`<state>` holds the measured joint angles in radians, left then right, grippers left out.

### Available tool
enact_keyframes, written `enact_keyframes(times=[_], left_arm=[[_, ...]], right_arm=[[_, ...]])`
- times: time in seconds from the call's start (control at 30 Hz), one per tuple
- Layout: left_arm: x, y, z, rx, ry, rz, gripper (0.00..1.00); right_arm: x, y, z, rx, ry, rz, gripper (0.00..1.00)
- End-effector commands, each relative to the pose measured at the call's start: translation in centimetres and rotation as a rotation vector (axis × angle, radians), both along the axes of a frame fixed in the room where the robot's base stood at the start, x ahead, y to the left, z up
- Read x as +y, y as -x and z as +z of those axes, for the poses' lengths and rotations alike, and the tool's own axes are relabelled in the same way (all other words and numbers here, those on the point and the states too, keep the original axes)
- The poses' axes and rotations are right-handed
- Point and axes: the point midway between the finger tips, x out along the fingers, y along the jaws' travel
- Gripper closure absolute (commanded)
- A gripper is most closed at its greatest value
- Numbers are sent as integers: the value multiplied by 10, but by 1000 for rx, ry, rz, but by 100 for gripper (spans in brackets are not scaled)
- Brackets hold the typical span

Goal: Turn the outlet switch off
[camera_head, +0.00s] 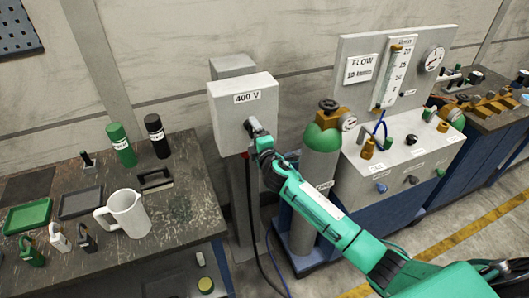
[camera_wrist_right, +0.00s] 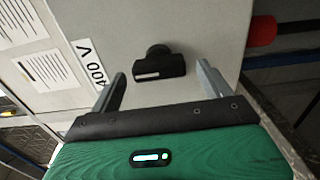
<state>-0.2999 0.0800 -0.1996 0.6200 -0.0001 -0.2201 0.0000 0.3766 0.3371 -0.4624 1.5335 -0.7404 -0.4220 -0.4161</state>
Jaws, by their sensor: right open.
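The outlet box (camera_head: 243,113) is a grey box labelled "400 V" on a post at the centre of the head view; its face (camera_wrist_right: 200,22) fills much of the right wrist view. A black switch knob (camera_wrist_right: 159,64) with a white mark sticks out of that face. My right gripper (camera_wrist_right: 162,82) is open, with one finger on each side of the knob and a visible gap to both. In the head view the right gripper (camera_head: 256,135) is at the box's front and hides most of the knob. My left gripper is in neither view.
A workbench (camera_head: 190,180) with a white jug (camera_head: 126,213), bottles and trays stands at the left. A dark cable hangs below the box.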

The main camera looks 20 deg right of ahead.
Motion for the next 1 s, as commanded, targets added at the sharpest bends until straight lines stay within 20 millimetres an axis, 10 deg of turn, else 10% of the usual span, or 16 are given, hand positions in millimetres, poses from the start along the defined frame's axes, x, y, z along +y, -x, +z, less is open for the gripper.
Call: enact_keyframes(times=[0.5, 1.0], left_arm=[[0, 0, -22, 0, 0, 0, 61], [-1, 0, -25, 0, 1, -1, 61]], right_arm=[[-3, 91, -2, 0, 1, 1, 19], [-4, 107, 0, 0, 1, 0, 19]])
